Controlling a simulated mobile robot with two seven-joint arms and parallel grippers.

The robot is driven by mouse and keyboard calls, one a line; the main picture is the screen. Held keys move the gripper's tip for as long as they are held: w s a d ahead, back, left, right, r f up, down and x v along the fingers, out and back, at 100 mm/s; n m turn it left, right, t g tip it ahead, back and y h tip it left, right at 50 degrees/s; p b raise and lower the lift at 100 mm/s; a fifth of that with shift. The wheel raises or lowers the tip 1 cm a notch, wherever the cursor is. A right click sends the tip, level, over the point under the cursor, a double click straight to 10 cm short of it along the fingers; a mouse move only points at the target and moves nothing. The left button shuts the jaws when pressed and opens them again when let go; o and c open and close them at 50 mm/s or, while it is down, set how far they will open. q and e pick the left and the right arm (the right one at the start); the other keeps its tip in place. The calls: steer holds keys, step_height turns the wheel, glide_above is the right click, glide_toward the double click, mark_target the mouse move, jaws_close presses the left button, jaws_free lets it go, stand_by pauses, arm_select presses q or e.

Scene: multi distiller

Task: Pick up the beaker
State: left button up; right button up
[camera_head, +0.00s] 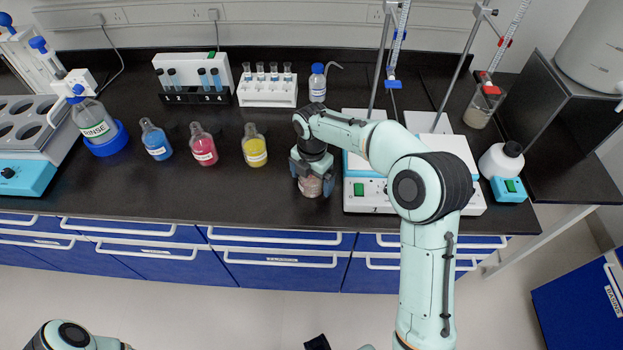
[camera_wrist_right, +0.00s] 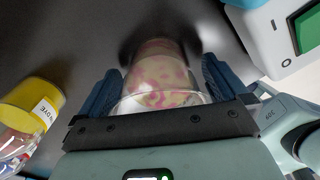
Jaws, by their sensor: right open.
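A clear glass beaker (camera_head: 311,186) with mottled pink and yellowish contents stands on the black bench, left of a white hotplate unit. In the right wrist view the beaker (camera_wrist_right: 160,78) lies between the two dark blue fingers. My right gripper (camera_head: 311,176) is low over the beaker. In the right wrist view my right gripper (camera_wrist_right: 158,88) is open, with one finger on each side of the beaker and a gap visible beside the glass. The gripper hides the beaker's upper part in the head view. My left gripper is not in view.
A yellow bottle (camera_head: 255,146), red bottle (camera_head: 203,145) and blue bottle (camera_head: 156,140) stand to the left. The white hotplate unit (camera_head: 361,191) is close on the right. A test-tube rack (camera_head: 268,91) and wash bottle (camera_head: 317,84) stand behind.

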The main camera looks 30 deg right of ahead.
steer(key=c, duration=1.2)
steer(key=shift+r, duration=0.2)
steer(key=shift+c, duration=0.2)
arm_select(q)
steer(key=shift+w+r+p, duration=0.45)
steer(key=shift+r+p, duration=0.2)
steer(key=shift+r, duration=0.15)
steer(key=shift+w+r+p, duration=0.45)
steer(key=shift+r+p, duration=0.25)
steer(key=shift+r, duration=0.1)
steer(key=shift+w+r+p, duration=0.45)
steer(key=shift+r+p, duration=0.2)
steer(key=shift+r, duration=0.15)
arm_select(e)
step_height(320, 180, up, 20)
steer(key=shift+f, duration=0.25)
